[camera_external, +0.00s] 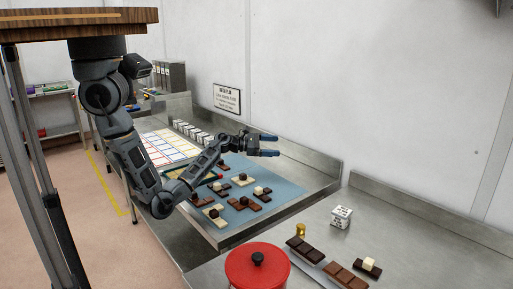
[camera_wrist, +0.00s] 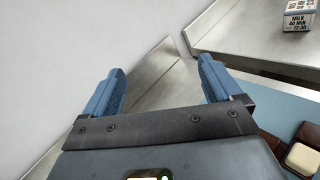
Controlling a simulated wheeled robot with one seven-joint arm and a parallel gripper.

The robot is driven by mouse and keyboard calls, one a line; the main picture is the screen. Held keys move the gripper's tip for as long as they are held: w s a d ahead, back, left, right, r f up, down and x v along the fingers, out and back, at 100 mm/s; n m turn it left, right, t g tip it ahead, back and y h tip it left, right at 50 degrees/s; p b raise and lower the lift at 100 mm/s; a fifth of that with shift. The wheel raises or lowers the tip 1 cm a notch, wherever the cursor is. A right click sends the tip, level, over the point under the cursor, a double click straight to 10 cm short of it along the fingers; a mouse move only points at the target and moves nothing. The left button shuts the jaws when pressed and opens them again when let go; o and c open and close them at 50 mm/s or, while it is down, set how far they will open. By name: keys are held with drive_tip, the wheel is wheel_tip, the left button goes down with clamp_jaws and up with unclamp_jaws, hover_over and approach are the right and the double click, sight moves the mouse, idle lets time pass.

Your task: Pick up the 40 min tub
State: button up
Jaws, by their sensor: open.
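A small white tub (camera_wrist: 297,16) marked "MILK 40 MIN 12:30" stands upright at the upper right of the wrist view, on a metal counter. A white box-shaped tub with dark marks (camera_external: 341,216) stands on the right-hand counter in the external view and looks like the same one, though its label is too small to read there. My gripper (camera_external: 277,146) is open and empty, raised above the far edge of the blue mat, near the wall and well apart from the tub. Its two blue fingers (camera_wrist: 160,75) show in the wrist view with nothing between them.
The blue mat (camera_external: 285,190) holds several chocolate pieces. A red lidded pot (camera_external: 257,268), a small gold item (camera_external: 301,230) and chocolate bars (camera_external: 345,276) are near the tub. Several white tubs (camera_external: 190,130) line the back wall.

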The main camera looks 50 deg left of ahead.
drive_tip(key=w+d+f+m+g+h, duration=0.1)
drive_tip(key=d+f+g, duration=0.1)
drive_tip(key=d, duration=0.5)
drive_tip(key=w+d+f+m+g+h, duration=0.1)
drive_tip(key=d+f+g, duration=0.15)
drive_tip(key=d, duration=0.45)
drive_tip(key=m+g+h, duration=0.1)
drive_tip(key=m+g, duration=0.2)
drive_tip(key=g, duration=0.4)
approach(341, 214)
drive_tip(key=d+f, duration=0.1)
drive_tip(key=w+d+f, duration=0.1)
drive_tip(key=d+f, duration=0.1)
drive_tip(key=shift+w+f, duration=0.35)
drive_tip(key=shift+w, duration=0.05)
drive_tip(key=b+x, duration=0.1)
drive_tip(key=b, duration=0.1)
drive_tip(key=b+x, duration=0.2)
drive_tip(key=shift+w+a+f, duration=0.1)
drive_tip(key=shift+w, duration=0.2)
drive_tip(key=b+x, duration=0.2)
drive_tip(key=b, duration=0.1)
drive_tip(key=shift+w+d, duration=0.15)
drive_tip(key=shift+d, duration=0.15)
drive_tip(key=shift+c, duration=0.4)
drive_tip(key=c, duration=1)
drive_tip(key=shift+c, duration=0.2)
drive_tip(key=shift+r, duration=0.2)
